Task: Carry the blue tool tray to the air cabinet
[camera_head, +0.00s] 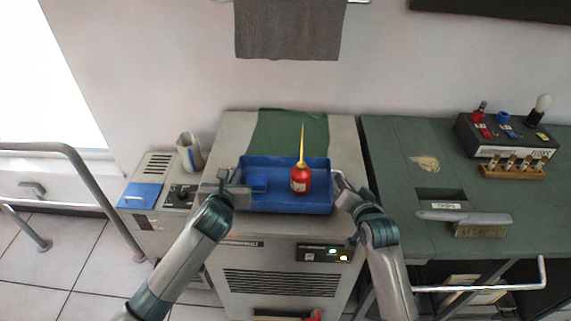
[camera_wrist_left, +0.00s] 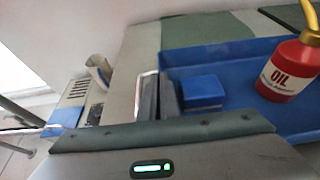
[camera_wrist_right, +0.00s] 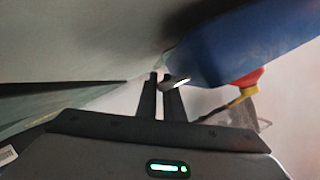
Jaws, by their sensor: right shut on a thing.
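The blue tool tray (camera_head: 285,208) sits level on top of the grey cabinet, partly over a green mat (camera_head: 280,130). A red oil can (camera_head: 300,180) with a yellow spout stands in it, and a small blue box (camera_wrist_left: 202,92) lies at its left end. My right gripper (camera_head: 342,188) is shut on the tray's right metal handle (camera_wrist_right: 178,83). My left gripper (camera_head: 234,184) is at the tray's left end, its fingers beside the left handle (camera_wrist_left: 141,92). Whether these fingers grip it is unclear.
The grey cabinet (camera_head: 280,283) has a vent and lit panel. A lower unit (camera_head: 143,222) with a cup (camera_head: 189,152) stands left. The green bench (camera_head: 395,160) at right holds a brush (camera_head: 480,228), a control box (camera_head: 505,135) and a wooden rack (camera_head: 513,171).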

